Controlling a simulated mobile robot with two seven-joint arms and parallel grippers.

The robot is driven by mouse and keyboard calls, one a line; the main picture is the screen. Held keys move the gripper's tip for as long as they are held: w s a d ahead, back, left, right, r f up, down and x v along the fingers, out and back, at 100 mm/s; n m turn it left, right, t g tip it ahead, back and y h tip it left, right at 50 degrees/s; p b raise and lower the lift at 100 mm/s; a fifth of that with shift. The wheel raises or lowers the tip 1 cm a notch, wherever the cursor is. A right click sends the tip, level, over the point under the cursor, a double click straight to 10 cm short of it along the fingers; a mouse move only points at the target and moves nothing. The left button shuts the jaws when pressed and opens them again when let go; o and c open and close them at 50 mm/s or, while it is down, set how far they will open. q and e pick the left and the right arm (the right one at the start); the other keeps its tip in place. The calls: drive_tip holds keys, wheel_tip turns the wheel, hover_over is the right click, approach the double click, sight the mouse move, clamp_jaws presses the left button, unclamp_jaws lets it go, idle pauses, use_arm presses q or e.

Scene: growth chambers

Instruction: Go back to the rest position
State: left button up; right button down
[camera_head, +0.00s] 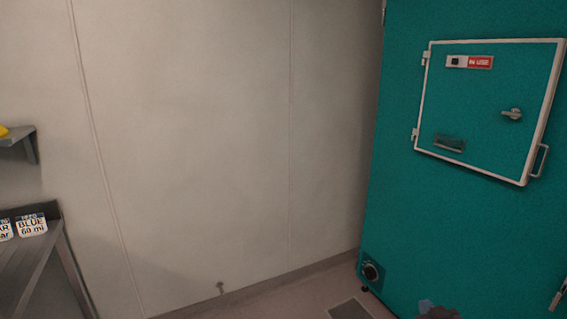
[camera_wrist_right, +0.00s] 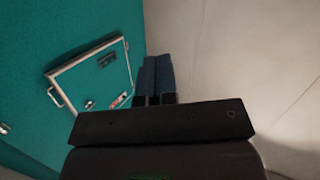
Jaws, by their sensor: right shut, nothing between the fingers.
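My right gripper (camera_wrist_right: 157,80) is shut and empty in the right wrist view. Its two dark blue fingers lie side by side, in front of the teal chamber and the pale wall. In the head view only a small part of the right gripper (camera_head: 427,306) shows at the bottom edge, in front of the chamber's lower part. My left gripper is not in view.
The teal growth chamber (camera_head: 400,200) stands at the right, with a closed white-framed door (camera_head: 485,105) bearing an "IN USE" sign (camera_head: 470,62). At left are a bench (camera_head: 50,275) and a shelf (camera_head: 15,140). Bare wall lies between.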

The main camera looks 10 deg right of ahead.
drive_tip(key=s+a+f+g, duration=0.1)
drive_tip(key=s+a+f, duration=0.3)
drive_tip(key=s, duration=0.3)
drive_tip(key=s+a+f+g+y, duration=0.1)
drive_tip(key=s+a+f, duration=0.3)
drive_tip(key=s, duration=0.4)
drive_tip(key=s+a+f+g+y, duration=0.1)
drive_tip(key=s+a+f, duration=0.3)
drive_tip(key=s, duration=0.3)
drive_tip(key=shift+s+a+n+g, duration=0.3)
drive_tip(key=shift+a+g, duration=0.1)
drive_tip(key=shift+a, duration=0.1)
drive_tip(key=shift+d, duration=0.15)
